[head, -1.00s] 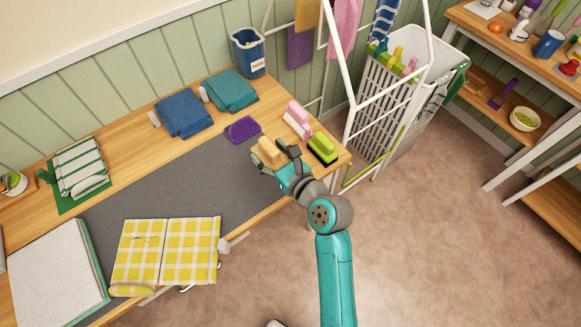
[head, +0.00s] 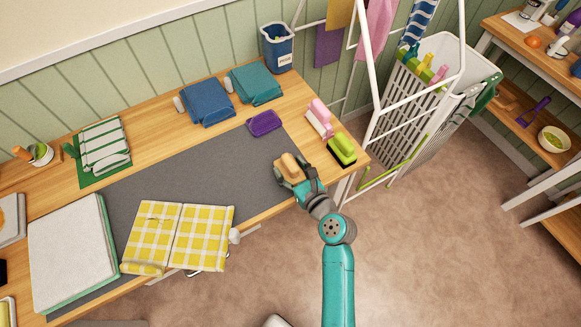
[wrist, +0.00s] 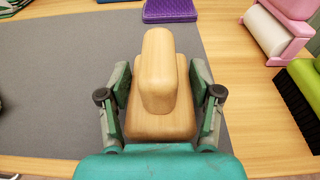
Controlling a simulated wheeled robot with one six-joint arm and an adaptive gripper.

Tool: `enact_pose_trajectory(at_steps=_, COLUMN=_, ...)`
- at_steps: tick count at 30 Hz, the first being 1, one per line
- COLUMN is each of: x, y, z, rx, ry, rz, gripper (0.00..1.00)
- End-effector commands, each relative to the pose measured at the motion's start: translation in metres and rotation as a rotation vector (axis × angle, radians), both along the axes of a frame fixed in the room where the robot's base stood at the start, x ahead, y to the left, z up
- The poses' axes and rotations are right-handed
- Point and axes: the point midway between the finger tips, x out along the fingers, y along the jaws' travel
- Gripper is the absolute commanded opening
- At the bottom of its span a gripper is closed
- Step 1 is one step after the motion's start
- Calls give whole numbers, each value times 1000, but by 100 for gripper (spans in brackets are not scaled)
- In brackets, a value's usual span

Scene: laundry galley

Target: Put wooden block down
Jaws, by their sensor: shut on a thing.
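The wooden block (head: 289,166) is light wood with a rounded raised grip on a flat base. It also shows in the middle of the wrist view (wrist: 160,122). My gripper (head: 293,180) is shut on the block, with one finger on each side of its base in the wrist view (wrist: 160,108). The block is at the right end of the grey mat (head: 200,175), over the mat's edge and the bare wood near the table's front. I cannot tell whether its underside touches the table.
A yellow checked cloth (head: 180,237) lies left. The mat's middle is clear. A white rack (head: 372,70) stands past the table's right end.

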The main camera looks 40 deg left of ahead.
Motion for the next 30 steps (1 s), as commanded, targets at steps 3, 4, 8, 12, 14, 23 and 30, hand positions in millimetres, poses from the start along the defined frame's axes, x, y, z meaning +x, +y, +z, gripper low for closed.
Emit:
enact_pose_trajectory(at_steps=3, x=0, y=0, z=-1, rx=0, ry=0, rz=0, gripper=29)
enact_pose_trajectory(at_steps=4, x=0, y=0, z=-1, rx=0, ry=0, rz=0, gripper=29)
enact_pose_trajectory(at_steps=8, x=0, y=0, z=-2, rx=0, ry=0, rz=0, gripper=84)
enact_pose_trajectory(at_steps=12, x=0, y=0, z=-2, rx=0, ry=0, rz=0, gripper=89)
enact_pose_trajectory(at_steps=14, x=0, y=0, z=-2, rx=0, ry=0, rz=0, gripper=89)
enact_pose_trajectory(at_steps=23, x=-3, y=-7, z=1, rx=-1, ry=0, rz=-1, gripper=89)
enact_pose_trajectory(at_steps=30, x=-18, y=-48, z=10, rx=-2, ry=0, rz=-3, gripper=89)
